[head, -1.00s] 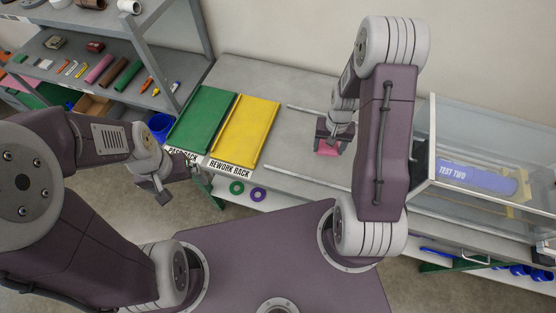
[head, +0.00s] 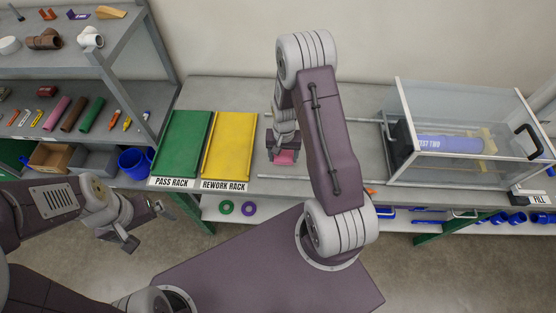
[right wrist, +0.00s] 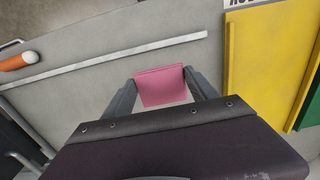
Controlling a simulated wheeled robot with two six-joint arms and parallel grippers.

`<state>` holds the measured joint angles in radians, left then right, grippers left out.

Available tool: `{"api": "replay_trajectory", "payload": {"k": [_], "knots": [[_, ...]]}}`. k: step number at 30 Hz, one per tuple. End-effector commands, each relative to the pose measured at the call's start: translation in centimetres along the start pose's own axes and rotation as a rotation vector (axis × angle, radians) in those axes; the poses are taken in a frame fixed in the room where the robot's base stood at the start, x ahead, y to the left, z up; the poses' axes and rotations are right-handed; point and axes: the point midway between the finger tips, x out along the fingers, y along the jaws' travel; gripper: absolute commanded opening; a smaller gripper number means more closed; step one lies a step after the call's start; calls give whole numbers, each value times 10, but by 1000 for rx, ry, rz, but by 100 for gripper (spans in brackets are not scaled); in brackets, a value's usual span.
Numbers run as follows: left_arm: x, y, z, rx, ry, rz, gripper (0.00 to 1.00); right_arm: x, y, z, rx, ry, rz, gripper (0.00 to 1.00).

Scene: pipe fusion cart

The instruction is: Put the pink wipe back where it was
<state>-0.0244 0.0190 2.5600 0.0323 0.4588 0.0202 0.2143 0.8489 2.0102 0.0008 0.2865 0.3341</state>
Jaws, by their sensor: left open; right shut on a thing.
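The pink wipe (head: 286,157) is a small pink block-like piece. It also shows in the right wrist view (right wrist: 161,86), between the two fingers. My right gripper (head: 285,152) is shut on the wipe over the grey bench (head: 240,98), just right of the yellow rework rack; whether the wipe touches the bench I cannot tell. My left gripper (head: 140,225) is open and empty, over the floor in front of the bench at the left.
A green pass rack (head: 182,142) and a yellow rework rack (head: 229,145) lie on the bench. A clear box (head: 405,140) with a blue "TEST TWO" pipe (head: 448,144) stands at the right. Shelves (head: 95,60) with pipes and pens are at the left. Thin rails (head: 240,177) cross the bench.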

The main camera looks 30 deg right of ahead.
Motion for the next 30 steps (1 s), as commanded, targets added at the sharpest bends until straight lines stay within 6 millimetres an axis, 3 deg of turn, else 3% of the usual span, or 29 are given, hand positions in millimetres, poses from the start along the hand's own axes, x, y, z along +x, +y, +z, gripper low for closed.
{"api": "replay_trajectory", "payload": {"k": [3, 8, 15, 26, 27, 29, 30], "knots": [[-5, 0, 0, 0, 0, 0, 100, 8, -15, -3, -1, 0, 0, 16], [-5, 0, -1, 0, 0, 0, 100, 13, -18, -3, 2, 0, 0, 16], [-17, 0, -2, 0, 0, 0, 100, 47, -17, -3, 1, -2, 0, 16], [-12, 0, -1, 0, 0, 0, 100, 55, -17, -4, 1, 1, -1, 16], [-12, 0, -1, 0, 0, 0, 100, 55, -17, -4, 1, 1, -1, 70], [-13, 0, -1, 0, 0, 0, 100, 54, -17, -4, 1, 1, -1, 86], [-13, 0, -1, 0, 0, 0, 100, 54, -17, -4, 1, 1, -1, 89]]}}
